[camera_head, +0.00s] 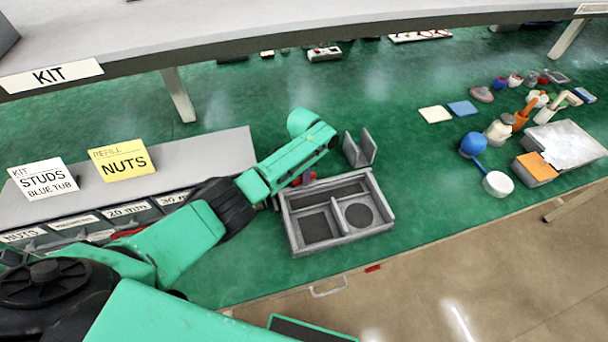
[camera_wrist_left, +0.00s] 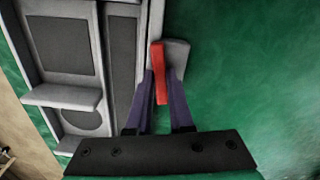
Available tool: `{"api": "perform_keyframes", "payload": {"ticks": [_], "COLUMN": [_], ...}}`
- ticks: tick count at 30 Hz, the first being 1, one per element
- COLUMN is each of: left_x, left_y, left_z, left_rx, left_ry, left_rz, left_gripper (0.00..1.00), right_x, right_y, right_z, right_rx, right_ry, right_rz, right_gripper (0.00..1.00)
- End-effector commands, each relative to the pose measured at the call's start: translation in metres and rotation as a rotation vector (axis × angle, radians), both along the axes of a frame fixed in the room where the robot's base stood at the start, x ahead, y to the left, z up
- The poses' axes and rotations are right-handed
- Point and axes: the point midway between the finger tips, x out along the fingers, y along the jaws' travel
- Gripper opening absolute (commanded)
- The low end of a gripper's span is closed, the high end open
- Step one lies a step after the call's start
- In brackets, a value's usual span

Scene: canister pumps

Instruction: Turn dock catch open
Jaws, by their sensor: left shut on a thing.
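The grey dock (camera_head: 338,252) stands on the green bench top, with a square dark recess and a round dark recess, both empty. Its red catch (camera_wrist_left: 157,62) sits on a small grey mount at the dock's side. In the left wrist view the catch points roughly along the dock's side wall (camera_wrist_left: 120,12). My left gripper (camera_wrist_left: 162,88) has its purple fingers shut on the red catch, one on each side. In the head view my left gripper (camera_head: 305,178) is at the dock's back left edge, and my arm hides most of the catch. My right gripper does not show.
An upright grey bracket (camera_head: 360,149) stands behind the dock. Labelled bins (camera_head: 125,211) and a grey ledge with cards (camera_head: 124,159) lie to the left. Bottles, tools and a grey tray (camera_head: 565,143) stand at the right. The bench between is clear.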

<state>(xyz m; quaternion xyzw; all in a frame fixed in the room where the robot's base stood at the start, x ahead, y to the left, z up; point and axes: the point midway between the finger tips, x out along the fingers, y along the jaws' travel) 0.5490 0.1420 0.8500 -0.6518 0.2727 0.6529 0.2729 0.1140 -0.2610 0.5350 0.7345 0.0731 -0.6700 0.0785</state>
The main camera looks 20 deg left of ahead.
Motion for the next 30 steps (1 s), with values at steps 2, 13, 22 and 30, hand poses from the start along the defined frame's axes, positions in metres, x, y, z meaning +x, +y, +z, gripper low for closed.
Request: {"api": "perform_keyframes", "payload": {"ticks": [2,13,22,30], "left_x": [0.0011,0.0013,0.0015,0.0015], "left_y": [-0.0004,-0.0006,-0.0008,-0.0008], "left_z": [0.0011,0.0014,0.0016,0.0017], "left_rx": [-0.001,-0.002,-0.002,-0.002], "left_ry": [-0.003,-0.005,-0.005,-0.005], "left_rz": [-0.053,-0.211,-0.233,-0.232], "left_gripper": [0.0,0.0,0.0,0.39], "right_x": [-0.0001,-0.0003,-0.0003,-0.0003], "right_y": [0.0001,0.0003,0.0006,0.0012], "right_z": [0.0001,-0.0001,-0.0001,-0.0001], "right_rx": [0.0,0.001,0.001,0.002], "right_ry": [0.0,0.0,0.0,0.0], "right_rz": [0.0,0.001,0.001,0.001], "right_gripper": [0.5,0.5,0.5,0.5]}}
